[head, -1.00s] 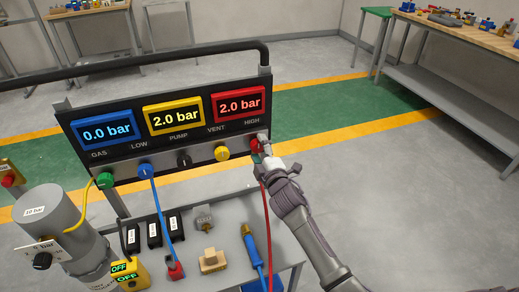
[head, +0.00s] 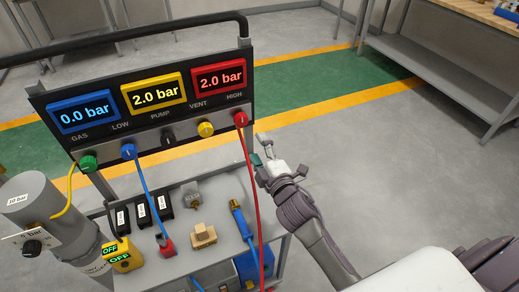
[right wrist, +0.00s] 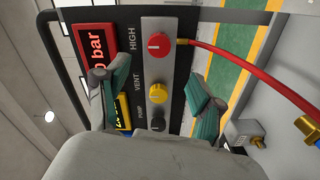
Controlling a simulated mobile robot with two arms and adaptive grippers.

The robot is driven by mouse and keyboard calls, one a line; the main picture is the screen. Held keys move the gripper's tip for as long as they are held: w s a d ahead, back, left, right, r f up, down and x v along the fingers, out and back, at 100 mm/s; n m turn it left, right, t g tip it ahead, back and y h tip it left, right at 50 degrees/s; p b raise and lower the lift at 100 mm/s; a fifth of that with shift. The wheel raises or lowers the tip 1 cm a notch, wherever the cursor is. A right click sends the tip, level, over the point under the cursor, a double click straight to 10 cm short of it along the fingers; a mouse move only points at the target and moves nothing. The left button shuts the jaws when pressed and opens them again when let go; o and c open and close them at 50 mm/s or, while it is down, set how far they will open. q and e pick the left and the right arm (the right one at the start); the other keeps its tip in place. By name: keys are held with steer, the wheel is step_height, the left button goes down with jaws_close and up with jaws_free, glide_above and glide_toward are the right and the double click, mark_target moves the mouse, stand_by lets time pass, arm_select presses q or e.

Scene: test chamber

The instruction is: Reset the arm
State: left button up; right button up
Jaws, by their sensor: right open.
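My right gripper (head: 262,150) is in the head view, to the right of the gauge panel (head: 150,148) and a little below its red HIGH knob (head: 240,119). It is apart from the panel and holds nothing. In the right wrist view, the open fingers (right wrist: 155,95) stand on either side of the panel's red HIGH knob (right wrist: 159,46), yellow VENT knob (right wrist: 157,93) and black knob (right wrist: 157,124), with a gap to the panel. My left gripper is not in view.
A red hose (head: 253,190) hangs from the HIGH port close to my right gripper. A grey cylinder (head: 50,215) stands at the left. A workbench (head: 440,80) is at the upper right; open floor lies between.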

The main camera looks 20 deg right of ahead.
steer(key=shift+s, duration=0.1)
stand_by(0.4)
steer(key=s+d+f+m+g+h, duration=0.25)
steer(key=s+f+m+g, duration=0.35)
steer(key=s+f+m, duration=0.3)
steer(key=s+a+f+m+g+y, duration=0.15)
steer(key=s+g, duration=0.25)
steer(key=s, duration=0.6)
steer(key=s+a+f+m+g+y, duration=0.1)
steer(key=s+m+g, duration=0.25)
steer(key=s, duration=0.65)
step_height(320, 180, down, 27)
steer(key=s+n+g, duration=0.1)
steer(key=s+g, duration=0.1)
steer(key=s+d+f+g, duration=0.1)
steer(key=s+d+f, duration=0.2)
steer(key=s+f, duration=1.2)
steer(key=shift+s+f+h, duration=0.2)
steer(key=shift+s+h, duration=0.1)
steer(key=shift+s, duration=0.55)
steer(key=shift+g, duration=0.25)
